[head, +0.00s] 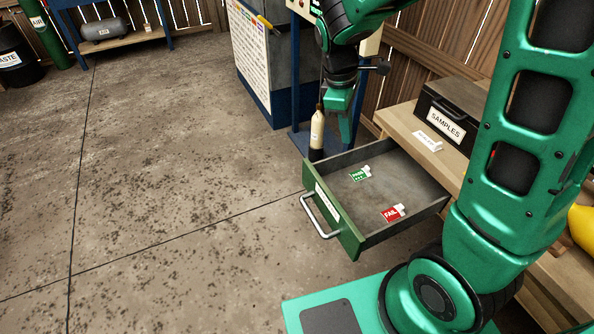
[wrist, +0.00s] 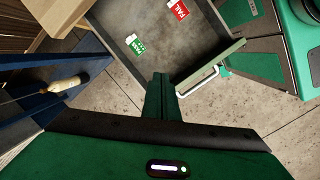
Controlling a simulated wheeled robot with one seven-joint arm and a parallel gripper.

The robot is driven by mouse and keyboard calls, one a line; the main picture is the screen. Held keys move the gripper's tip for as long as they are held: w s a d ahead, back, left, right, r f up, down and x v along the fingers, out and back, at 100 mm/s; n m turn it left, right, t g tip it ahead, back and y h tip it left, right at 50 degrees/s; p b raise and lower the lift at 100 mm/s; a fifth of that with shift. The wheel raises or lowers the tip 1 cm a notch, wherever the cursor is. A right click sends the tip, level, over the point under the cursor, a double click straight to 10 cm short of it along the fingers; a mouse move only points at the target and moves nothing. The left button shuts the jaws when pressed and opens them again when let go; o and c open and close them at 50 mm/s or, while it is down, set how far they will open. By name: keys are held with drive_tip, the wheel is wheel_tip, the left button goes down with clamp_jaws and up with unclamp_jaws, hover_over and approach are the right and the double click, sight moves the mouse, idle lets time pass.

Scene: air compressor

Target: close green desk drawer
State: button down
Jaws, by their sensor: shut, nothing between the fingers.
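The green desk drawer (head: 350,235) is pulled well out of the wooden desk (head: 408,122) in the head view. Its green front carries a white label and a silver bar handle (head: 319,218). In the wrist view, the drawer front (wrist: 222,61) and handle (wrist: 197,82) lie right of my fingers. A green PASS tag (head: 360,174) and a red FAIL tag (head: 391,214) lie inside the drawer. My gripper (head: 351,143) is shut and empty, pointing down near the drawer's far corner. Its fingers also show in the wrist view (wrist: 158,80); I cannot tell whether they touch the drawer.
A cream bottle (head: 317,132) stands beyond the drawer, close to my gripper. A blue-framed cabinet (head: 268,75) stands behind it. A black SAMPLES box (head: 455,112) sits on the desk. The concrete floor (head: 170,170) in front of the drawer is clear.

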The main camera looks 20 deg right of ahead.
drive_tip(key=w+a+f+n, duration=0.3)
drive_tip(key=a+f+n, duration=0.2)
drive_tip(key=a, duration=0.3)
drive_tip(key=w+a+f+n, duration=0.3)
drive_tip(key=a+f+n, duration=0.15)
drive_tip(key=a, duration=0.45)
drive_tip(key=w+d+f, duration=0.1)
drive_tip(key=d+f, duration=0.5)
drive_tip(key=f, duration=0.3)
drive_tip(key=shift+d+f+t, duration=0.25)
drive_tip(key=shift+d+t, duration=0.05)
drive_tip(key=shift+d, duration=0.05)
drive_tip(key=shift+w, duration=0.1)
